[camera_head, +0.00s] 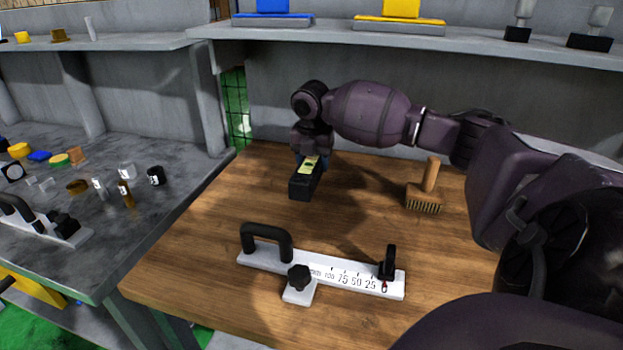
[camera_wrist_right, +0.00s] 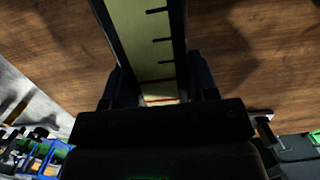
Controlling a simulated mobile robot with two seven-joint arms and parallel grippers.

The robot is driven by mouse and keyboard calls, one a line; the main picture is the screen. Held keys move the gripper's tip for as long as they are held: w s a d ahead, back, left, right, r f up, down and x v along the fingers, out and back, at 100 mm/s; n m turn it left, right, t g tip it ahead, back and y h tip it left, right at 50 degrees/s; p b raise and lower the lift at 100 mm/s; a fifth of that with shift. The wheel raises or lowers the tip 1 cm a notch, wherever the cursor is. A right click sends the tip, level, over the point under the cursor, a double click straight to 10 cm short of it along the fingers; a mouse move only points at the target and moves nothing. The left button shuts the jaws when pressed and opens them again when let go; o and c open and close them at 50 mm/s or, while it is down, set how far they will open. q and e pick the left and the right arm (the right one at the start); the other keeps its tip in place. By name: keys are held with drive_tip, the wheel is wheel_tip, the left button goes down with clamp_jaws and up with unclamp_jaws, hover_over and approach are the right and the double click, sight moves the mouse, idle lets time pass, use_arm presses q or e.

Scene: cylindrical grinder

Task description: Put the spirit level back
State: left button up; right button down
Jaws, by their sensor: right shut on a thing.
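The spirit level, a dark block with a yellow-green vial strip on top, shows in the head view (camera_head: 304,184) at the back left of the wooden table. My right gripper (camera_head: 312,158) is over it, pointing down, with its fingers closed on its sides. In the right wrist view the strip of the level (camera_wrist_right: 150,45), with black marks and red lines, runs between the fingers of my right gripper (camera_wrist_right: 160,88). I cannot tell whether the level touches the table or is just above it. My left gripper is not in view.
A white gauge (camera_head: 325,274) with a black handle and scale lies at the table's front. A wooden brush (camera_head: 425,192) stands to the right. A grey bench (camera_head: 60,180) at left holds several small items. A shelf (camera_head: 480,49) runs along the back. The table's left area is clear.

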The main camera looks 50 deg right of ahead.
drive_tip(key=shift+f+b, duration=0.55)
drive_tip(key=shift+f, duration=1.85)
drive_tip(key=shift+r, duration=0.1)
drive_tip(key=shift+c, duration=2)
unclamp_jaws()
drive_tip(key=shift+f, duration=0.2)
drive_tip(key=shift+r, duration=0.1)
